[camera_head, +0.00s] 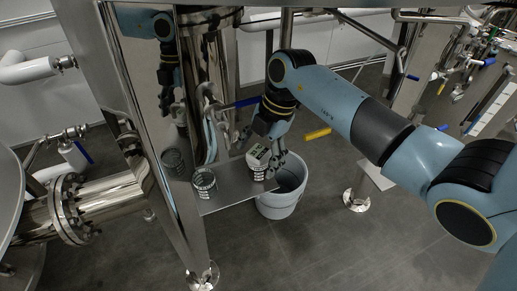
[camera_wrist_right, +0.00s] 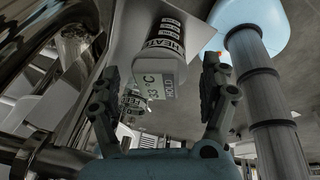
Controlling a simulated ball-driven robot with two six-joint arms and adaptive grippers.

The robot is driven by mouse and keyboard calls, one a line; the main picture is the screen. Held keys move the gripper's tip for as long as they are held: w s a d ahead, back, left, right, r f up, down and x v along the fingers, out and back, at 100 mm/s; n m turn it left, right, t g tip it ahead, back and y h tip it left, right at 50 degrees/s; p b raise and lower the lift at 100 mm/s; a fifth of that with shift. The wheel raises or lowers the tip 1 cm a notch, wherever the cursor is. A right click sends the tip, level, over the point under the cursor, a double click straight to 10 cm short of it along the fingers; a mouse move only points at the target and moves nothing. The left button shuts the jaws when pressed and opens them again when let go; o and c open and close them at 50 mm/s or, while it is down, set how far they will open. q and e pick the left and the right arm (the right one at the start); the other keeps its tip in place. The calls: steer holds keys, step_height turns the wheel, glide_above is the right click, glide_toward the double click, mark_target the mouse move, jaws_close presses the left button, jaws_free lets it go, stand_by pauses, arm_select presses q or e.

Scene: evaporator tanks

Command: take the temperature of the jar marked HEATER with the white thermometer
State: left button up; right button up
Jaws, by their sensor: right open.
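The jar marked HEATER (camera_wrist_right: 166,42) stands on a steel shelf; it also shows in the head view (camera_head: 259,175). In the head view the thermometer (camera_head: 257,154) shows as a pale top on the jar. My right gripper (camera_head: 274,163) is open close beside it; in the wrist view its fingers (camera_wrist_right: 161,70) stand on either side of the display, apparently not gripping. The thermometer's probe is hidden. My left gripper is not in view.
A second labelled jar (camera_head: 204,184) stands on the shelf (camera_head: 230,198) to the left. A light blue bucket (camera_head: 280,205) is on the floor by the shelf's right end. A polished steel leg (camera_head: 160,150) and tank pipes crowd the left. Open floor lies right.

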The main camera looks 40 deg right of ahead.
steer(key=v, duration=0.8)
